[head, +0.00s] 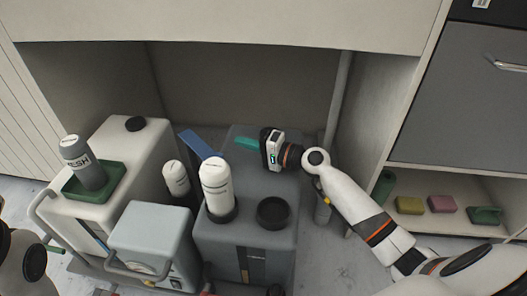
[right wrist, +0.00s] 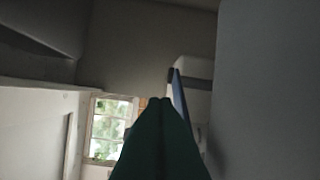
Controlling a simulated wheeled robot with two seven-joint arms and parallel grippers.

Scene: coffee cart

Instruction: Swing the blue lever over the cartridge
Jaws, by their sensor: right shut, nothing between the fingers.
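The blue lever (head: 200,143) is a flat bar slanting up and left behind the white cylinders; it also shows in the right wrist view (right wrist: 179,100). A white cylinder (head: 216,180) stands upright in a dark holder on the grey unit. A smaller white one (head: 176,178) stands to its left. I cannot tell for certain which is the cartridge. My right gripper (head: 240,142) is shut and empty above the back of the grey unit, right of the lever and apart from it. Its green fingers (right wrist: 160,110) point left.
The grey unit (head: 245,245) carries a black round cup (head: 273,212). A grey bottle (head: 88,170) stands in a green tray (head: 72,193) on the white unit at left. A cabinet wall rises close behind. Coloured blocks (head: 441,204) lie on the right shelf.

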